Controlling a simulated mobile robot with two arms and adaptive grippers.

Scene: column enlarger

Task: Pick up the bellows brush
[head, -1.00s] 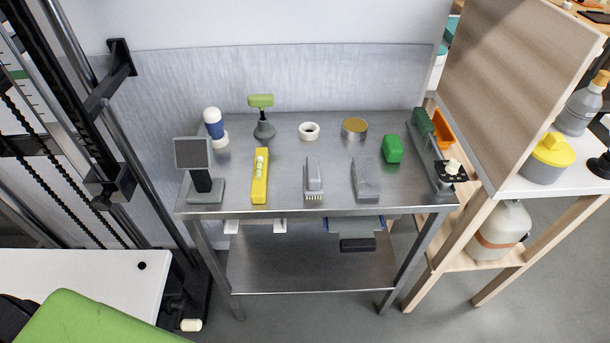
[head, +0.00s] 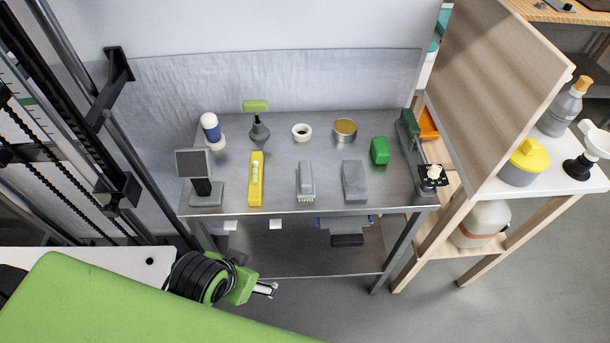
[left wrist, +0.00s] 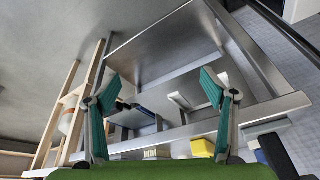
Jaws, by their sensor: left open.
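A grey block with pale bristles along its front end (head: 306,180), which looks like the bellows brush, lies on the metal table near its front edge. It is between a yellow level (head: 256,180) and a plain grey block (head: 354,181). Its bristles (left wrist: 157,154) show low in the left wrist view, beyond the green gripper body. My left gripper (head: 268,288) is in front of the table, below the tabletop, apart from the brush. In the left wrist view its teal-padded fingers (left wrist: 160,90) are spread and empty. My right gripper is not in view.
The metal table (head: 285,212) has a lower shelf (head: 320,262) and white and dark items under its top. A small dark screen on a stand (head: 197,172) is at its left front. A green block (head: 380,151) is at right. A wooden stand (head: 445,220) adjoins the right side.

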